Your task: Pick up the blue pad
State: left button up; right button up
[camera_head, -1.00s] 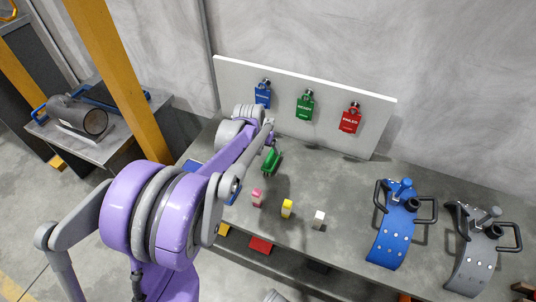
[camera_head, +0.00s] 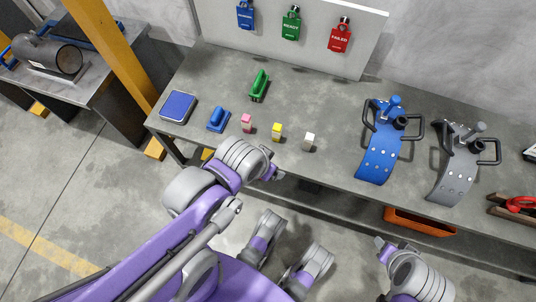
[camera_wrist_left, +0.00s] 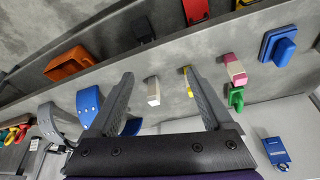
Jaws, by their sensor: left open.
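The blue pad (camera_head: 218,119) has a raised handle and lies on the grey workbench (camera_head: 330,165), left of the pink-topped block. It also shows at the upper right of the left wrist view (camera_wrist_left: 280,48), outside the fingers. My left gripper (camera_head: 276,174) is at the bench's front edge, right of the pad and apart from it. In the left wrist view the fingers (camera_wrist_left: 160,76) are spread with nothing held; the white block shows beyond them. My right gripper (camera_head: 380,243) is at lower right, away from the pad; its jaws are unclear.
Pink (camera_head: 246,123), yellow (camera_head: 277,132) and white (camera_head: 309,141) blocks stand right of the pad. A green-handled pad (camera_head: 259,85) lies behind, a blue-topped square (camera_head: 178,106) at left. Blue (camera_head: 382,145) and grey (camera_head: 458,165) curved plates stand at right. An orange bin (camera_head: 420,221) sits below.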

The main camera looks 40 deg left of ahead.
aim_at(219, 117)
jog(key=u, duration=1.85)
